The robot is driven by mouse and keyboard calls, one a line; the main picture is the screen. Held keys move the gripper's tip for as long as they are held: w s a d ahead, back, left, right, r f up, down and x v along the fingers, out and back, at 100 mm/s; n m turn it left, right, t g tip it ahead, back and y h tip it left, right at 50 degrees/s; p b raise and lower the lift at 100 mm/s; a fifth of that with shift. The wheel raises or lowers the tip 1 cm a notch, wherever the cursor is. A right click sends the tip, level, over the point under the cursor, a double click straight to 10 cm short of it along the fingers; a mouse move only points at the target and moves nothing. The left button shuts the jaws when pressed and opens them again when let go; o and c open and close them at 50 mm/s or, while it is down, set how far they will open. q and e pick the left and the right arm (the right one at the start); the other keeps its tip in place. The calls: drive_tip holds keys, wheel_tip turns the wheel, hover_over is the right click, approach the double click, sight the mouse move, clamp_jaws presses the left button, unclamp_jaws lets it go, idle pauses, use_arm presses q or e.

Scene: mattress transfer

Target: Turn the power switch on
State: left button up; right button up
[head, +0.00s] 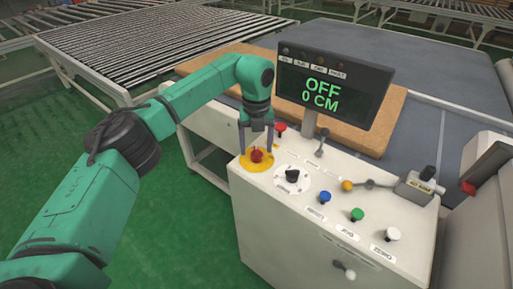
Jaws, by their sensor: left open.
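The control panel (260,195) is a white console with several knobs and buttons. A black rotary switch (292,176) sits on a round white plate near its middle; its label is too small to read. The display (335,88) above the panel reads OFF and 0 CM in green. My left gripper (256,151) is open, fingers pointing down, over the red button (257,155) on a yellow disc, to the left of the black switch. I cannot tell whether the fingers touch the button. My right gripper is not in view.
Blue (325,197), green (357,214) and white (392,233) buttons line the panel's front. A brown mattress-like slab (215,64) lies behind the display. A roller conveyor (150,45) is at the back left.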

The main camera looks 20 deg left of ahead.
use_arm(q)
drive_tip(key=shift+d+f, duration=0.1)
drive_tip(key=shift+f, duration=0.95)
drive_tip(key=shift+c, duration=0.3)
clamp_jaws()
